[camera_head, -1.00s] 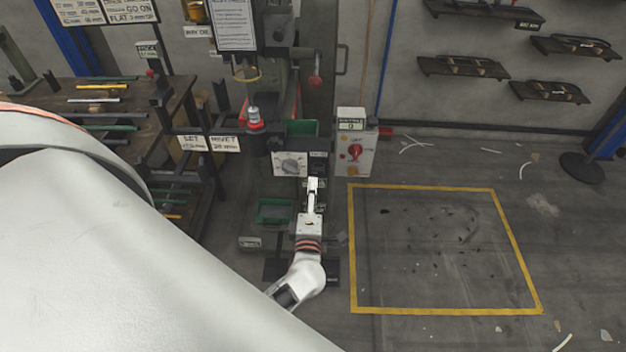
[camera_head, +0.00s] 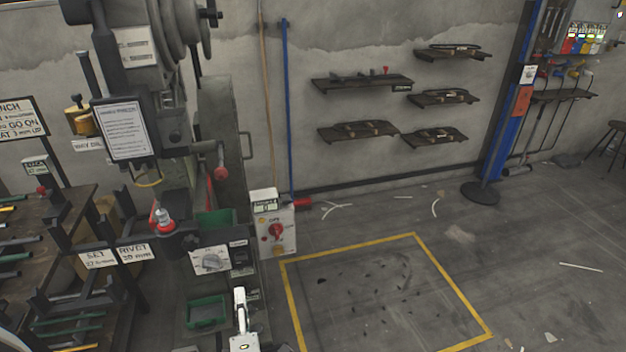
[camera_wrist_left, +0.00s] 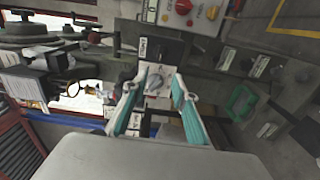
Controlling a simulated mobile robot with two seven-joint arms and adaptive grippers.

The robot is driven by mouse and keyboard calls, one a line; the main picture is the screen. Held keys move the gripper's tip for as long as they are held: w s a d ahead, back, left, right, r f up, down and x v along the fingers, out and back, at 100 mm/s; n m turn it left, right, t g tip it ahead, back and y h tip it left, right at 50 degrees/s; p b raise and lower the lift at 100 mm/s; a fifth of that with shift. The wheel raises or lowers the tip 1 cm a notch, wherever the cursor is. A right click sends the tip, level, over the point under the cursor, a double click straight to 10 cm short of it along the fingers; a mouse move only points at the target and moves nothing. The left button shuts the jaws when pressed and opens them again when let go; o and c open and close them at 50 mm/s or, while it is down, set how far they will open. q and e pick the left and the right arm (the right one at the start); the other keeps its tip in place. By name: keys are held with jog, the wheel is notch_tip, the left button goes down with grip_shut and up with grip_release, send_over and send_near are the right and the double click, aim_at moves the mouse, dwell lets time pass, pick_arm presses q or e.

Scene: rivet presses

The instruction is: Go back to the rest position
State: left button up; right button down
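My left gripper (camera_head: 240,300) shows at the bottom of the head view, seen nearly edge-on, in front of the press. In the left wrist view, its two teal-lined fingers (camera_wrist_left: 161,76) stand apart with nothing between them. A grey dial (camera_wrist_left: 154,83) on a white plate shows behind the gap. The same dial (camera_head: 210,261) shows in the head view above and left of the gripper. The rivet press (camera_head: 165,110) stands on the left. My right gripper is in neither current view.
A switch box with a red knob (camera_head: 276,231) stands right of the press. A green tray (camera_head: 206,313) lies left of the gripper. A rack with rods (camera_head: 65,270) is at far left. The yellow-outlined floor area (camera_head: 415,236) holds only small debris. Wall shelves (camera_head: 362,82) hang behind.

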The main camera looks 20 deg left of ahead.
pick_arm(q)
jog(key=s+d+f+m+t+h, duration=0.1)
jog(key=s+d+m+h, duration=0.2)
jog(key=d+m+h, duration=1.2)
jog(key=s+a+f+m+g+y, duration=0.2)
jog(key=s+f+m+g, duration=0.3)
jog(key=m, duration=0.8)
jog(key=s+a+f, duration=0.1)
jog(key=s+f, duration=0.2)
jog(key=s, duration=0.1)
jog(key=shift+s+a+y, duration=0.2)
jog(key=shift+a+y, duration=0.1)
jog(key=shift+a, duration=0.05)
jog(key=shift+a, duration=0.1)
